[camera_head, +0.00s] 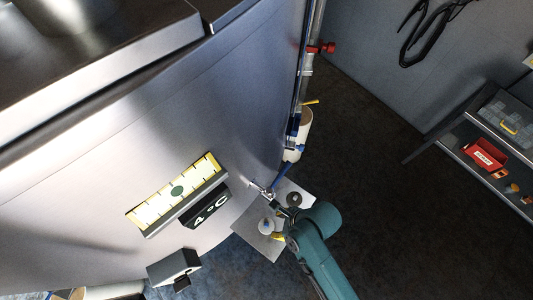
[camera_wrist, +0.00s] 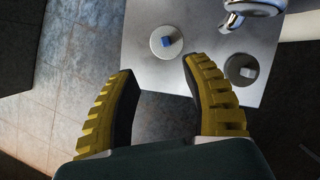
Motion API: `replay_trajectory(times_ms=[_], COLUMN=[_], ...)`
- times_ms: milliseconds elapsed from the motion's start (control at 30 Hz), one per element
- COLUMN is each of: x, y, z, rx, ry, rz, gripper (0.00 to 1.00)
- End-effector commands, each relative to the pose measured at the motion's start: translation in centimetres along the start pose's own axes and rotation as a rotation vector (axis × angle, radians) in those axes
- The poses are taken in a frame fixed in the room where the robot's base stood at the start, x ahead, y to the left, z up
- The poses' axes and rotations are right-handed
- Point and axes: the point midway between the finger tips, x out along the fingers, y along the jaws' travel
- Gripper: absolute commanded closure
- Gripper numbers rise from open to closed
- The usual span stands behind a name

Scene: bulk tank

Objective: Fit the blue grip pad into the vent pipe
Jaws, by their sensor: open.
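A small blue block, which looks like the blue grip pad (camera_wrist: 166,41), sits on a pale round disc (camera_wrist: 157,50) on a metal plate in the wrist view.
A dark round disc (camera_wrist: 241,69) with a pale block lies on the same plate (camera_wrist: 145,70), beside the right finger. The large steel tank (camera_head: 110,140) stands left of the plate. A shelf (camera_head: 470,150) with boxes is at the far right, with dark floor between.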

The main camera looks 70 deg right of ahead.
Motion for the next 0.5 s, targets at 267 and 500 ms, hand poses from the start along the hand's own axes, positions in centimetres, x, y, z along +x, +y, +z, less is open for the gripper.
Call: replay_trajectory(times_ms=[267,500], x=[6.8,9.5], y=[0.0,-0.3], z=[-0.1,-0.4], rx=[-0.004,-0.002], ry=[0.003,0.003], rz=[0.002,0.001], gripper=[0.52,0.52])
